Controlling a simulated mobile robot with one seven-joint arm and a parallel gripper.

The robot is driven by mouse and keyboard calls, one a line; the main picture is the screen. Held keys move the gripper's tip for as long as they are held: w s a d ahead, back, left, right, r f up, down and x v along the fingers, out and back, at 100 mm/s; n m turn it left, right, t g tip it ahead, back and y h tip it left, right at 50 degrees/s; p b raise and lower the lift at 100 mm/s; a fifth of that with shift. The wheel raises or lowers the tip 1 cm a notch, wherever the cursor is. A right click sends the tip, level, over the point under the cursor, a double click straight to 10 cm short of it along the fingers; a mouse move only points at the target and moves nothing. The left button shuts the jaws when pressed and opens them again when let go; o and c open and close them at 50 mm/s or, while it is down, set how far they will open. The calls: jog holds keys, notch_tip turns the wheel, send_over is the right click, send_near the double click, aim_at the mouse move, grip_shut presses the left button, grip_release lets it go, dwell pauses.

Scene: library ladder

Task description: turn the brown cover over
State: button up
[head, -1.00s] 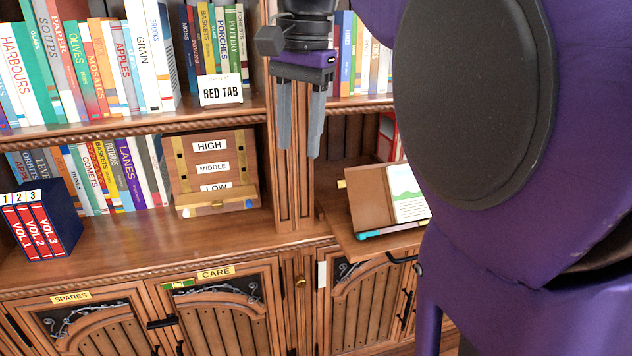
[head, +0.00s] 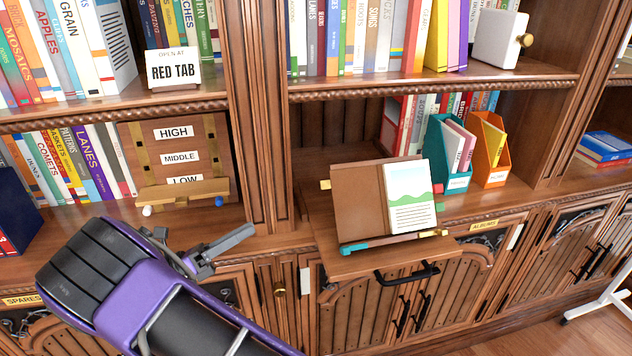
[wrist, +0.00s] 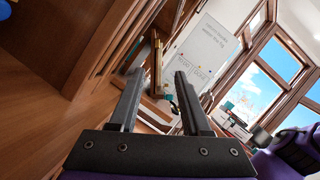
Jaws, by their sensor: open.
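The brown cover (head: 358,208) is the left half of an open book that leans on a stand at the middle of the cabinet. The right half shows a white page (head: 408,200) with a green and blue picture and lines of text. A ledge (head: 390,243) with a teal left end and a yellow right end runs below the book. My gripper (head: 240,245) is left of the book and apart from it, pointing right. In the wrist view its two fingers (wrist: 158,95) are spread with nothing between them. I cannot clearly make out the cover in that view.
A pull-out board (head: 350,266) with a black handle (head: 408,274) bears the stand. A wooden post (head: 262,120) rises left of it. A teal holder (head: 447,155) and an orange holder (head: 490,150) stand behind at right. A HIGH/MIDDLE/LOW board (head: 178,160) stands at left.

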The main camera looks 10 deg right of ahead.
jog(key=n, duration=0.1)
send_near(320, 187)
jog(key=shift+t, duration=0.4)
jog(key=x, duration=0.8)
jog(key=shift+d, duration=0.2)
grip_shut()
dwell(0.8)
